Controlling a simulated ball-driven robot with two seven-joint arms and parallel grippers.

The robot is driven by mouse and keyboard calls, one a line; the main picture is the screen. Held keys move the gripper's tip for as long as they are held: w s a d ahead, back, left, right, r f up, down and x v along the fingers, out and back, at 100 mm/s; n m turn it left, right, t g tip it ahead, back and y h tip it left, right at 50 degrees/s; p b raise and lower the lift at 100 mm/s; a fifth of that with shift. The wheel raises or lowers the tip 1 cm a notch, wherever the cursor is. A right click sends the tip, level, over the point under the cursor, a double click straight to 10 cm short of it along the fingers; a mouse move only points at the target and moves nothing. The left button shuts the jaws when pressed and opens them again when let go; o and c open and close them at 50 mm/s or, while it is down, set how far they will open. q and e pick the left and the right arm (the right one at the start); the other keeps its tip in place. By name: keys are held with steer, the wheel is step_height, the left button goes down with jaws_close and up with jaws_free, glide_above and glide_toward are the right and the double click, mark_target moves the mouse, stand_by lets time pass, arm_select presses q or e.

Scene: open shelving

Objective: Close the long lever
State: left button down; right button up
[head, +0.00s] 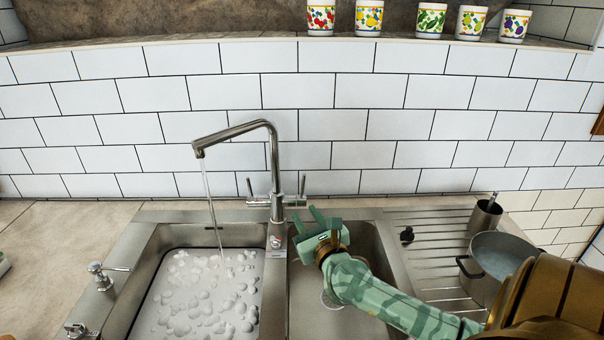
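A chrome tap (273,165) stands behind the sink divider, with its spout turned left. Water (208,195) runs from the spout into the left basin. A thin lever (250,188) stands up at the left of the tap's base and another lever (303,185) at the right; both look upright. I cannot tell for sure which is the long lever. My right gripper (307,216) is green, over the right basin, just below and right of the tap's base. Its fingers are apart and nothing shows between them. It seems apart from the levers. My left gripper is not in view.
The left basin (140,275) holds foamy water; the right basin (375,255) lies under my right arm. A soap dispenser (102,275) stands at the left. A pot (490,265) and a dark cup (484,217) stand on the right. Several patterned cups line the shelf above.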

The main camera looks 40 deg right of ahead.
mark_target(304, 181)
steer(key=w+d+m+b, duration=0.1)
steer(key=w+d, duration=0.2)
steer(key=w, duration=0.1)
steer(key=w+d+m+g+h+b, duration=0.1)
steer(key=w+d, duration=0.3)
steer(key=w+d+m+h+b, duration=0.1)
steer(key=w+d, duration=0.2)
steer(key=w, duration=0.2)
steer(key=shift+w+d+f+m+g+b, duration=0.1)
steer(key=shift+d+f+m+g+b, duration=0.2)
steer(key=shift+d+f+m, duration=0.1)
steer(key=shift+r, duration=0.1)
jaws_close()
